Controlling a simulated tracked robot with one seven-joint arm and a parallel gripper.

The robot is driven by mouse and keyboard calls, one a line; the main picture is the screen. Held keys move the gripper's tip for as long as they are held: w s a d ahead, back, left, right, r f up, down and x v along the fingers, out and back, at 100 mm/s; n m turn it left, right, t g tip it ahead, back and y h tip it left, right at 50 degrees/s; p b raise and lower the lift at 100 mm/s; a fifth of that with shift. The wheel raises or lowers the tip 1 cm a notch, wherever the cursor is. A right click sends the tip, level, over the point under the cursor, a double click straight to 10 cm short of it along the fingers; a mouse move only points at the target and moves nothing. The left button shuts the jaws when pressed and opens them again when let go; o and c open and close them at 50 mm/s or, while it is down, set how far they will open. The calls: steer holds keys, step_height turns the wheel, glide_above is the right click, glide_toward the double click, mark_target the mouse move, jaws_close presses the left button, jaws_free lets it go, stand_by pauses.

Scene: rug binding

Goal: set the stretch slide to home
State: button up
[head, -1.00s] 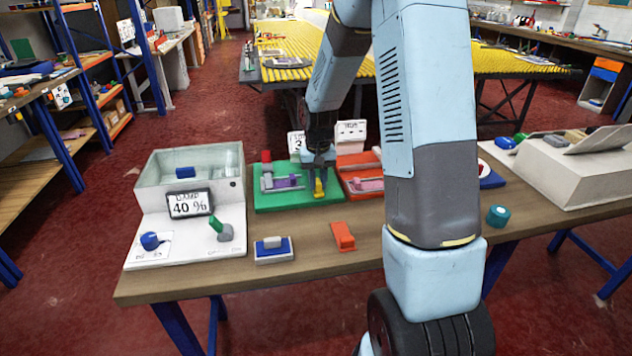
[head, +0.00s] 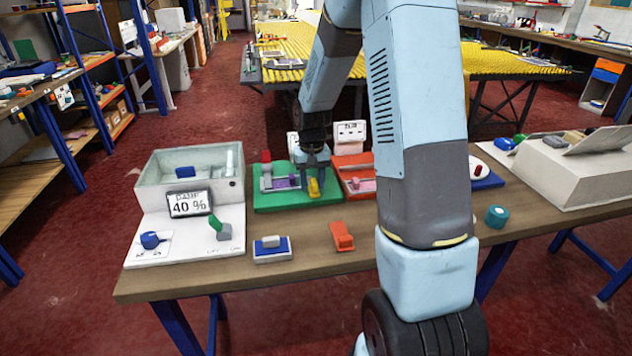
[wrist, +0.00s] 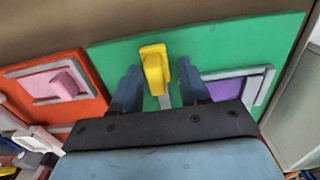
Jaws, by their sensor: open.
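A yellow handle (head: 314,188) stands at the front right of a green board (head: 270,202) on the bench. In the wrist view the yellow handle (wrist: 154,70) sits on a narrow grey strip of the green board (wrist: 210,45). No readable label marks it as the stretch slide. My gripper (head: 313,166) is over the board at the handle. In the wrist view my gripper (wrist: 158,84) is open, one finger on each side of the handle. Contact cannot be told. A purple piece (wrist: 222,88) in a grey frame lies right of the right finger.
A red board (head: 352,160) with a pink block (wrist: 63,84) adjoins the green one. A tank unit (head: 140,210) with a 40 % display stands left. A blue-and-white block (head: 271,250) and an orange block (head: 342,236) lie in front. Bare bench (head: 300,232) lies between them.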

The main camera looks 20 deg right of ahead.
mark_target(312, 181)
step_height(312, 181, up, 14)
steer(key=shift+f, duration=0.25)
stand_by(0.6)
steer(key=s+a+r+t, duration=0.2)
steer(key=s+r+t, duration=0.1)
steer(key=s+r, duration=0.85)
steer(key=s+r+n+t, duration=0.1)
steer(key=s+t, duration=0.1)
steer(key=s, duration=1.4)
steer(key=shift+s+a+r+n+t, duration=0.2)
steer(key=shift+s+a+n+t, duration=0.1)
steer(key=shift+s+n, duration=0.1)
steer(key=shift+w+a, duration=0.1)
stand_by(0.5)
